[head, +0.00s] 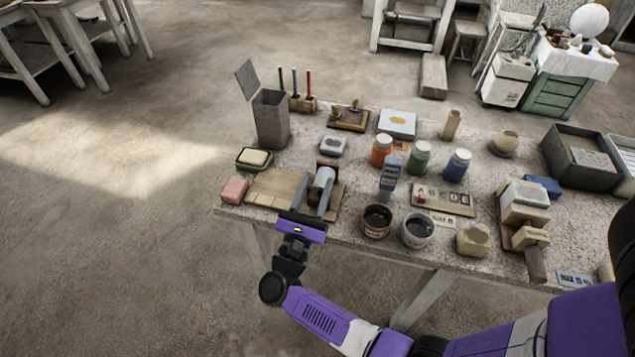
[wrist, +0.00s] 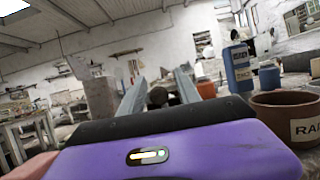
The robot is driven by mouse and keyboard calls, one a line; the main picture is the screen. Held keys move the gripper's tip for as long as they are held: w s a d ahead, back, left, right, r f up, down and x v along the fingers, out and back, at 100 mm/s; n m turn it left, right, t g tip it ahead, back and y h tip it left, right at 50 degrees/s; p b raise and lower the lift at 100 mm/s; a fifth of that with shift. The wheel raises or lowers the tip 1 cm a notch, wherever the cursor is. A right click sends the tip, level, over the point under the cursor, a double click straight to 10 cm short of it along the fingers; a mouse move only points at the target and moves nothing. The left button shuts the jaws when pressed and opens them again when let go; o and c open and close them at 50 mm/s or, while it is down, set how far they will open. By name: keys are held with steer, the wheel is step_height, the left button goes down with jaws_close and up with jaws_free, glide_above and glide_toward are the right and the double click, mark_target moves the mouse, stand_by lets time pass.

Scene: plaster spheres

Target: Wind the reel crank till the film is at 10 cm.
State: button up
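The reel (head: 322,178) is a pale grey roll on a wooden stand near the table's front left edge. A flat tan board (head: 277,188) lies beside it on the left; I cannot make out film or a scale on it. My gripper (head: 315,182) reaches in from the front edge, its two grey fingers apart and partly covering the reel. In the wrist view a dark round knob (wrist: 157,97), perhaps the crank's handle, shows between the fingers (wrist: 160,76). I cannot tell whether the fingers touch it.
A pink block (head: 234,190) and a soap dish (head: 254,159) stand to the left. A tall grey bin (head: 271,118) stands behind.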

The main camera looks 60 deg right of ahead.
steer(key=b+v, duration=0.2)
steer(key=v, duration=0.4)
steer(key=shift+f, duration=0.1)
steer(key=shift+s+a, duration=0.15)
steer(key=shift+a, duration=0.2)
